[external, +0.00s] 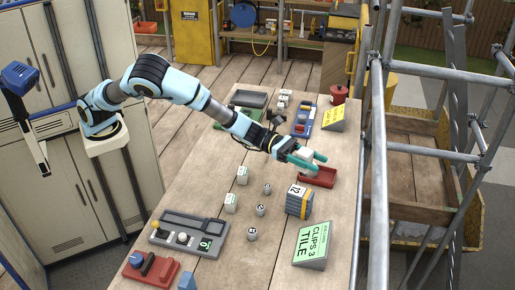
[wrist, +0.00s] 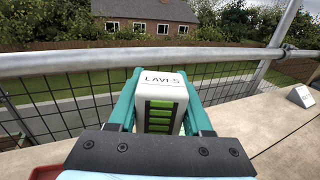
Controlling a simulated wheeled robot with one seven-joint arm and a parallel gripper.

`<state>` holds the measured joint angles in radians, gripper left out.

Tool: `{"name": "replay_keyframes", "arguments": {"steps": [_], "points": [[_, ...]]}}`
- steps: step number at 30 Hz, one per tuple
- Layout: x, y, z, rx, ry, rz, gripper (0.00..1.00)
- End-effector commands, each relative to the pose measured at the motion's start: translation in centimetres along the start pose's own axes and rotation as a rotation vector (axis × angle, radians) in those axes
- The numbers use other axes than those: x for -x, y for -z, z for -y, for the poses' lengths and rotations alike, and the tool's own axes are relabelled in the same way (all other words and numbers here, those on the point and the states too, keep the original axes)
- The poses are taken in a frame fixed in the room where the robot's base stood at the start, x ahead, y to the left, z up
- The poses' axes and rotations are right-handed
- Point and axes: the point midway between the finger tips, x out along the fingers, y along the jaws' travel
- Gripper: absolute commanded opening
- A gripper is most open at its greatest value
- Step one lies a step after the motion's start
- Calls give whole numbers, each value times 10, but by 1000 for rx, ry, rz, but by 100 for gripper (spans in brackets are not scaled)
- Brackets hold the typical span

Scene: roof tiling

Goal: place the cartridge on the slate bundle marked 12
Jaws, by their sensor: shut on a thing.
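My gripper (external: 307,158) has green fingers and is shut on a white cartridge (wrist: 160,85) with green bars on its side and dark lettering on top. In the external view the cartridge is a small white block between the fingers, above the table's right side. The slate bundle marked 12 (external: 299,204) stands upright on the table, nearer the camera than my gripper and apart from it. Its top label is white, with dark, blue and yellow layers below. The bundle is not recognisable in the wrist view.
A red tray (external: 318,178) lies just below and beside my gripper. Scaffold rails (external: 376,150) run along the table's right edge.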

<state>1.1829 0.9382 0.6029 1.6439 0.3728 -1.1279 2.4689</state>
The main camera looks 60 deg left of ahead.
Motion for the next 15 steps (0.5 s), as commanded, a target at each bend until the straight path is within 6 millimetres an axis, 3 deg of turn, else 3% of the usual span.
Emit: {"name": "replay_keyframes", "arguments": {"steps": [6,15], "points": [[0,36,0,1,2,-6,0],[0,71,0,2,1,-5,0]]}}
